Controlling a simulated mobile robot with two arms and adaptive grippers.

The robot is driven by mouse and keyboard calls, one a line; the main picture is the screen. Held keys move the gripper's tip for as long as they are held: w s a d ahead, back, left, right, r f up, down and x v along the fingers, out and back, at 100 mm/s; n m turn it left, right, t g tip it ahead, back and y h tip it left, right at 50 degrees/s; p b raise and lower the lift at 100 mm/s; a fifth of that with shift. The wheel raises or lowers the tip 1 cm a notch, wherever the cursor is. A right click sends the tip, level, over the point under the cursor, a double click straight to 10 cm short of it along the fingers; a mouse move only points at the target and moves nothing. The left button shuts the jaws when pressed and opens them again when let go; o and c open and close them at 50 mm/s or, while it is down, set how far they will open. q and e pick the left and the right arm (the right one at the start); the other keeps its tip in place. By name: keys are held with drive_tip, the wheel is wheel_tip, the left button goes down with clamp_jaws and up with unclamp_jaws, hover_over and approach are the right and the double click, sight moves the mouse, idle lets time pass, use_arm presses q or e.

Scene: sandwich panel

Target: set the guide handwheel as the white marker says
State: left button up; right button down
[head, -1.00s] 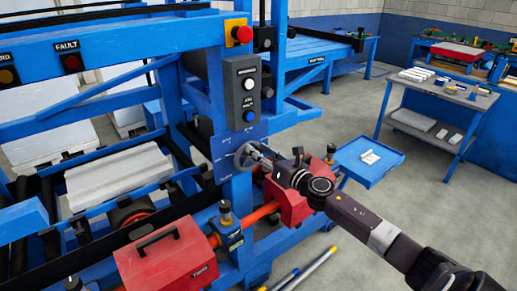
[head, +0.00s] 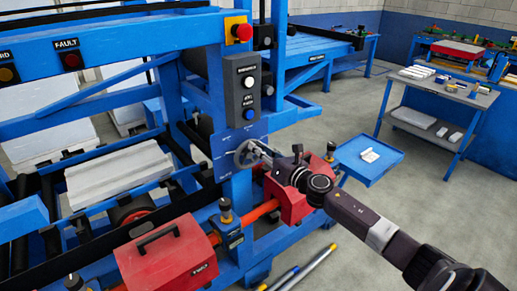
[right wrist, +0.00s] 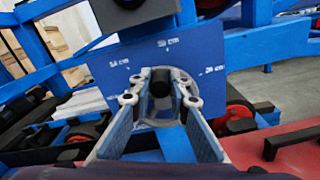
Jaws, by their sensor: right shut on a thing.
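The grey guide handwheel (head: 241,161) sits on a blue plate (head: 222,150) on the machine's post. In the right wrist view the wheel (right wrist: 182,78) shows behind my fingers, with the blue plate (right wrist: 110,75) behind it. White length labels are on the plate above, left and right of the wheel; their digits are too blurred to read surely. My right gripper (head: 257,149) is at the wheel's upper right rim. In the right wrist view my right gripper (right wrist: 160,100) is shut on the wheel's dark handle (right wrist: 159,76). My left gripper is not in view.
Above the wheel is a grey button box (head: 243,90) and a red stop button (head: 242,33). A red housing (head: 290,203) lies below my right gripper. A blue tray (head: 368,160) stands to the right. Open floor lies beyond it, before a grey cart (head: 440,90).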

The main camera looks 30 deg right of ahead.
drive_tip(key=shift+d, duration=0.1)
drive_tip(key=d+f+m+b, duration=0.2)
drive_tip(key=d+f+m, duration=0.25)
drive_tip(key=m, duration=1.05)
drive_tip(key=a+f+m+p, duration=0.1)
drive_tip(key=a+f+m, duration=0.3)
drive_tip(key=m, duration=1.2)
drive_tip(key=shift+f+p, duration=0.3)
drive_tip(key=shift+f, duration=0.6)
drive_tip(key=shift+a, duration=0.15)
